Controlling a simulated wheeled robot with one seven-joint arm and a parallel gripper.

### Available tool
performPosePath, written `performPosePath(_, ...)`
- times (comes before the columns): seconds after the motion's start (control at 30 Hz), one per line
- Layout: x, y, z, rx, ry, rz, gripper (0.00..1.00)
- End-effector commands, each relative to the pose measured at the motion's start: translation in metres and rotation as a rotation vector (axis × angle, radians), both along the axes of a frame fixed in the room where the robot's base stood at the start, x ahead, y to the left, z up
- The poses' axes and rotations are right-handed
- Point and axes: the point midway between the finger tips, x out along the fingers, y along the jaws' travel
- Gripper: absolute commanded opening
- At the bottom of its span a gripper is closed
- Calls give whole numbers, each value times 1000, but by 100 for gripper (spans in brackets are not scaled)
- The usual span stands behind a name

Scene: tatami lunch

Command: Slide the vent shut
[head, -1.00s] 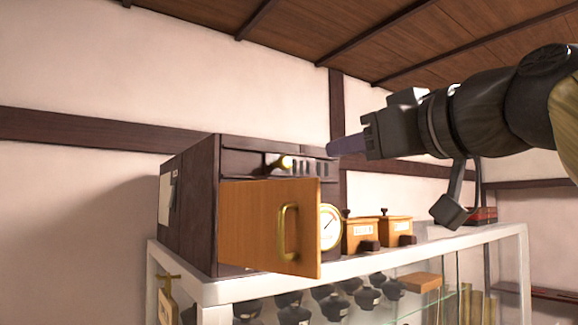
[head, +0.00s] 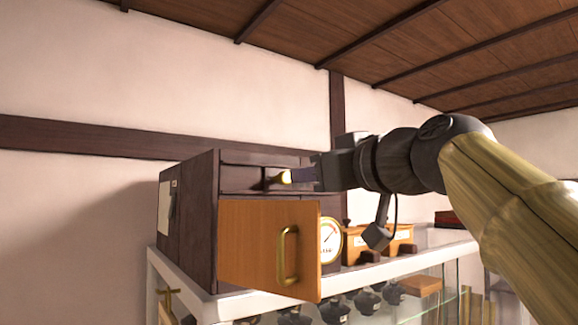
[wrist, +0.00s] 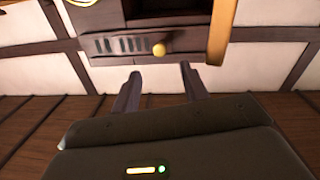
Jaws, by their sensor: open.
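The vent is a dark strip near the top of the dark wooden cabinet (head: 188,225), with a round brass knob (head: 285,177) on its slide. In the wrist view, which is upside down, the knob (wrist: 159,48) sits just beyond and between my two fingertips. Dark vent slots (wrist: 121,45) show to the left of the knob there. In the head view my gripper hides the slots. My gripper (head: 296,175) is open and empty, with its fingers pointing at the knob. It also shows in the wrist view (wrist: 160,74). I cannot tell whether a finger touches the knob.
The cabinet's orange wooden door (head: 250,245) stands open below the vent, with a brass handle (head: 287,256). A round dial (head: 331,240) and small wooden boxes (head: 400,243) stand beside it. All rest on a white-framed glass case (head: 200,303) holding dark pots.

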Motion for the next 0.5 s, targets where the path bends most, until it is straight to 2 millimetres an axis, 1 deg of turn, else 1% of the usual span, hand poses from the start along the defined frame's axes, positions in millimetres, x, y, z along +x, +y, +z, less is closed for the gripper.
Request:
performPosePath(0.03,8,5,4,1,3,2,45)
performPosePath(0.3,49,30,4,0,4,2,45)
performPosePath(0.4,61,37,4,1,3,2,45)
performPosePath(0.5,69,42,3,0,0,2,45)
